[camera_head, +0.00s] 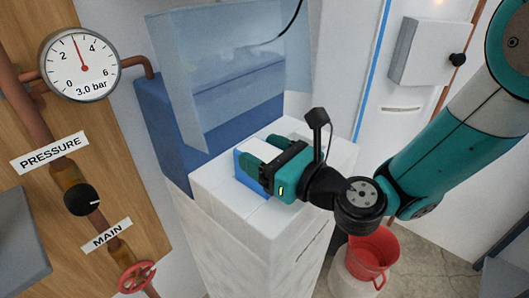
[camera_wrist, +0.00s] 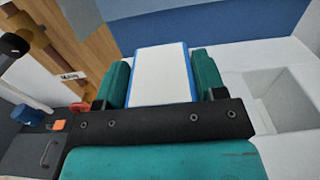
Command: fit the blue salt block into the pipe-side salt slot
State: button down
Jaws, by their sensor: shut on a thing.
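The salt block (camera_wrist: 160,75), white on top with blue edges, is between my gripper's teal fingers (camera_wrist: 162,66) in the wrist view. My gripper (camera_head: 264,153) is shut on it. In the head view the salt block (camera_head: 243,172) shows its blue side over the white cabinet top (camera_head: 215,187), on the side toward the pipes. An open rectangular slot (camera_wrist: 282,97) shows empty to the right of the gripper in the wrist view. The pipe-side slot is not visible; the block and gripper cover that area. I cannot tell whether the block is above the surface or partly inset.
A blue tank with a raised translucent lid (camera_head: 225,85) stands behind the cabinet top. A wooden panel with copper pipes, a gauge (camera_head: 78,64) and a red valve wheel (camera_head: 137,276) is at left. A red bucket (camera_head: 372,255) stands at lower right.

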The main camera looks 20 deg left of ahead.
jog(key=shift+f+b, duration=0.6)
jog(key=shift+c, duration=1.2)
grip_release()
jog(key=shift+o, duration=0.5)
jog(key=shift+f, duration=0.2)
jog(key=shift+r, duration=0.1)
